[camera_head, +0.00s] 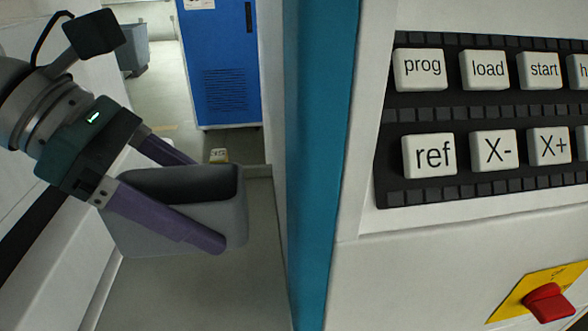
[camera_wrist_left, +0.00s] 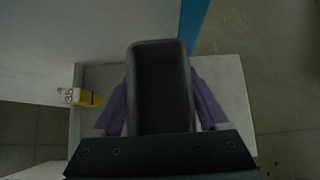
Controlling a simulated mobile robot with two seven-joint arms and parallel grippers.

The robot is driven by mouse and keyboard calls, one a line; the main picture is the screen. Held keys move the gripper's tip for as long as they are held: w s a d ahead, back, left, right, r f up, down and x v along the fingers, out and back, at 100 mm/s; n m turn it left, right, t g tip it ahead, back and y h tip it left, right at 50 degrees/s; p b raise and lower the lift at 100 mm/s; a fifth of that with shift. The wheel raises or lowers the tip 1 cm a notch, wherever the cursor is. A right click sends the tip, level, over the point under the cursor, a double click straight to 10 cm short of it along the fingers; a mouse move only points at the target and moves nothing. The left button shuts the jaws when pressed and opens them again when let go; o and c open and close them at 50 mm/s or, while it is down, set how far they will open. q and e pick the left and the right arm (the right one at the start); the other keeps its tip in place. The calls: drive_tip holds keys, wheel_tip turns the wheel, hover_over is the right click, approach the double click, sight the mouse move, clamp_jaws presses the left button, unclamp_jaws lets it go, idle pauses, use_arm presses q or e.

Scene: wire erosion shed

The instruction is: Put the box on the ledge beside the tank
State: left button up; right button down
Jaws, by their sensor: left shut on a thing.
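The box (camera_head: 222,207) is a grey, open-topped bin with a dark inside, slightly tilted in the head view. My left gripper (camera_head: 205,202) is shut on it, with one purple finger along each side. The box also shows in the left wrist view (camera_wrist_left: 160,85), between the fingers. A light grey ledge (camera_head: 255,290) lies below the box; in the left wrist view the ledge (camera_wrist_left: 237,100) extends on both sides of it. I cannot tell the gap between box and ledge. Which surface is the tank is unclear. My right gripper is out of view.
A teal-edged machine panel (camera_head: 325,150) stands close on the right, with a keypad (camera_head: 480,112) and a red switch (camera_head: 549,302). A small yellow-and-white block (camera_wrist_left: 82,97) is left of the box in the wrist view. A blue cabinet (camera_head: 220,65) stands behind.

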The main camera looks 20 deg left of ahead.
sight(216, 264)
use_arm(q)
wheel_tip(216, 264, down, 5)
drive_tip(key=shift+f+b, duration=0.2)
drive_tip(key=shift+b, duration=0.5)
drive_tip(key=o, duration=1.4)
